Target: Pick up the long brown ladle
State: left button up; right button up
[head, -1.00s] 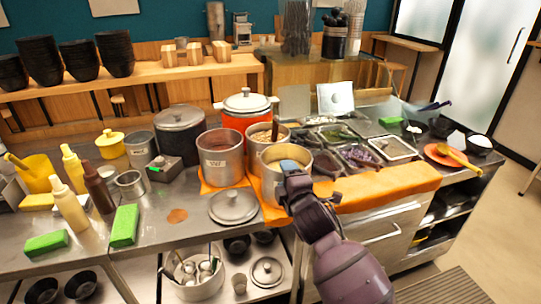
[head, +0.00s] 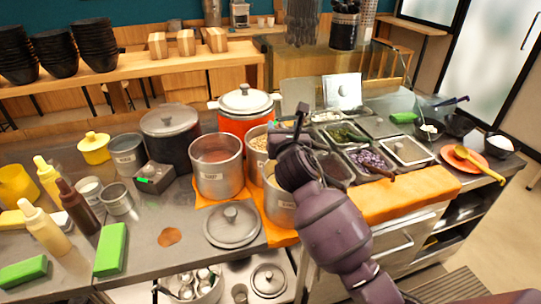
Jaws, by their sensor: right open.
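The bean pot (head: 256,146) is a metal pot behind my right arm, with pale beans in it. The brown ladle handle that stood in this pot earlier is now hidden behind my right gripper or cannot be told apart from it. My right gripper (head: 288,123) is open, over the right side of the bean pot. A front metal pot (head: 281,208) is partly covered by my right wrist. A shorter brown handle (head: 380,172) sticks out of the topping trays on the right. My left gripper is not in view.
A pot of reddish-brown contents (head: 217,168) stands to the left, and an orange lidded pot (head: 245,120) behind. A loose lid (head: 232,224) lies in front. Topping trays (head: 402,151) fill the right side, with an orange cloth (head: 400,198) along their front.

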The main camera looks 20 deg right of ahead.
notch_tip(320, 180, down, 8)
jog(key=r+b, duration=0.1)
jog(key=b, duration=0.1)
jog(key=w, duration=0.2)
jog(key=w+d, duration=0.1)
jog(key=w, duration=0.1)
jog(key=w+f, duration=0.1)
jog(key=w, duration=0.2)
jog(key=shift+d, duration=0.15)
jog(key=shift+w+r, duration=0.1)
jog(key=shift+w, duration=0.2)
jog(key=shift+c, duration=1.1)
grip_shut()
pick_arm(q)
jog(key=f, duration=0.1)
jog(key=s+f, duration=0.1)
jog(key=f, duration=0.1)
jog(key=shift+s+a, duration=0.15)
